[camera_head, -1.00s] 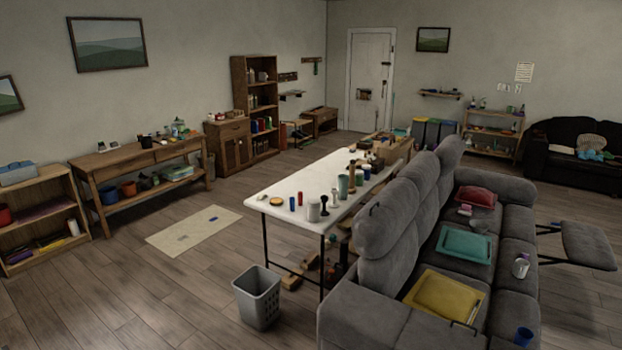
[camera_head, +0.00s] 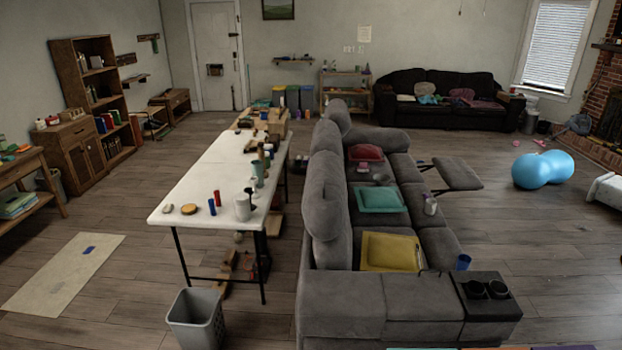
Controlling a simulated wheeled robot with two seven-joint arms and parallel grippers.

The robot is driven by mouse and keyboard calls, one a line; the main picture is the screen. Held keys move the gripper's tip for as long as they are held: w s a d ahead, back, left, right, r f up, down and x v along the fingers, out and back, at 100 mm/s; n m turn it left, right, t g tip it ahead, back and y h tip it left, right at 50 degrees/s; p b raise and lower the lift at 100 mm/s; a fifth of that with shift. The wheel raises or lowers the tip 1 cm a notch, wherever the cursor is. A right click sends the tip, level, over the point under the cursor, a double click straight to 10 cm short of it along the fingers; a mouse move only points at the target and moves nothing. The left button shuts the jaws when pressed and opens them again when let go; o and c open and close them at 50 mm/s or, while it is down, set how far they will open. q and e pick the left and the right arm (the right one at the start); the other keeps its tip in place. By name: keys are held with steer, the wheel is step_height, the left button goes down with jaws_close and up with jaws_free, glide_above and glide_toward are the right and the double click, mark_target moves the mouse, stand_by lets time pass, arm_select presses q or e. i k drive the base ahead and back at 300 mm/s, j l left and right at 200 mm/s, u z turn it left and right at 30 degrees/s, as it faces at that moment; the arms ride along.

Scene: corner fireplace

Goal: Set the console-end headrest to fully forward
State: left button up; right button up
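The grey sofa (camera_head: 340,305) stands right of the white table, its back toward the table. Its near end has a dark console (camera_head: 487,292) with two cup holders. The headrest nearest that end (camera_head: 327,205) stands upright on the seat back, seen from the side. Another headrest (camera_head: 326,142) is behind it, and the far headrest (camera_head: 339,114) shows as a rounded pad at the far end. The exact tilt of the near headrest is hard to tell. Neither of my grippers is in view.
The white table (camera_head: 192,190), covered with small items, runs close along the sofa's back. A grey bin (camera_head: 196,320) stands at its near end. A raised footrest (camera_head: 456,174) sticks out right of the sofa.

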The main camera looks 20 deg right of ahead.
mark_target(325, 201)
steer(key=i+j+z, duration=0.5)
steer(key=i+j, duration=1)
steer(key=i, duration=0.15)
